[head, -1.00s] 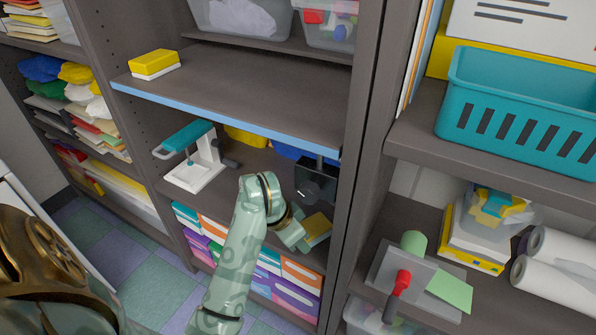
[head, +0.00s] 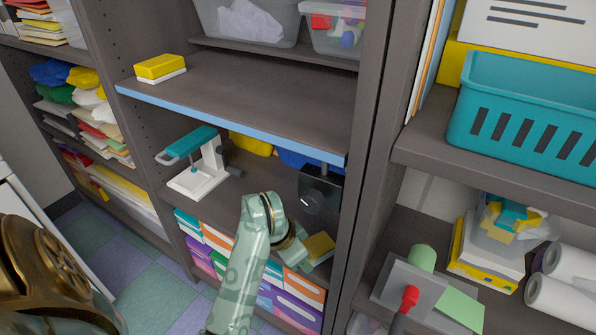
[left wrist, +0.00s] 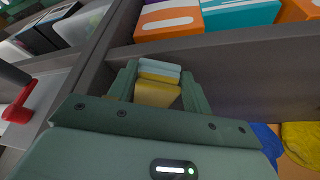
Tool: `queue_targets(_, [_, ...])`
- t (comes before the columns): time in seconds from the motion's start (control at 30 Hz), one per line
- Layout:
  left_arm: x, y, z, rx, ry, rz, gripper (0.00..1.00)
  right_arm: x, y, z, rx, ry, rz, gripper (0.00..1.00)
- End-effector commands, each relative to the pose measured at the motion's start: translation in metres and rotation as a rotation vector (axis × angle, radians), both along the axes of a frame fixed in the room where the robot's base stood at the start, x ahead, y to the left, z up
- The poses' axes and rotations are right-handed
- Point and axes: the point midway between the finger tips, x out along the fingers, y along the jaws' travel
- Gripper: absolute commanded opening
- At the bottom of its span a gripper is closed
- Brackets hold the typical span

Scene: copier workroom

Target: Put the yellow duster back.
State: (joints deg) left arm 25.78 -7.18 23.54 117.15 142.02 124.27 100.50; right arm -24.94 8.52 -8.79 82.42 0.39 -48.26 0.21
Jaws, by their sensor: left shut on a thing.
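My left gripper (head: 308,254) is shut on a yellow block with a pale layer, which looks like the yellow duster (head: 320,245). It holds it in front of the lower shelf edge, below the black device. In the left wrist view the duster (left wrist: 157,92) sits between the two green fingers (left wrist: 160,85); its far part shows pale bands and part of it is hidden by the gripper. A similar yellow block with a white base (head: 160,68) lies on the blue-edged shelf (head: 250,95) at its left end. My right gripper is not in view.
The blue-edged shelf is bare right of the yellow block. Below it stand a teal and white press (head: 200,165) and a black device with a knob (head: 320,190). Coloured boxes (head: 300,288) fill the shelf beneath. A dark upright (head: 370,150) divides this bay from the right one.

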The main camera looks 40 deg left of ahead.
Motion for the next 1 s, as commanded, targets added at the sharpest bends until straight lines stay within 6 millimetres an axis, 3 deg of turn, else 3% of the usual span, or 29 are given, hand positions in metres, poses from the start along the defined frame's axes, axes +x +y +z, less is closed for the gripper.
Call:
queue_targets(0.6, [0.0001, -0.0004, -0.0073, -0.001, 0.000, 0.001, 0.27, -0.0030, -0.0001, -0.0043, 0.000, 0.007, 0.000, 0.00])
queue_targets(0.63, [0.0001, -0.0002, -0.0064, -0.001, 0.000, 0.001, 0.58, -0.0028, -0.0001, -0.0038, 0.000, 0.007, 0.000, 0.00])
queue_targets(0.7, [0.0001, -0.0002, -0.0061, -0.001, 0.000, 0.001, 0.75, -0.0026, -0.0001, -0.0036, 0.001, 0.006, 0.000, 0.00])
queue_targets(0.9, [0.0001, -0.0001, -0.0060, 0.000, 0.000, 0.000, 0.75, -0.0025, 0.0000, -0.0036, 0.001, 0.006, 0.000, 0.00])
queue_targets(0.97, [0.0001, -0.0001, -0.0060, -0.001, 0.000, 0.000, 0.89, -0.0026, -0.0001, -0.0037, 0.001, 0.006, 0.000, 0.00])
queue_targets(1.0, [0.0001, -0.0001, -0.0060, -0.001, 0.000, 0.000, 0.89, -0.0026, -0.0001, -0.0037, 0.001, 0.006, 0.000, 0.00])
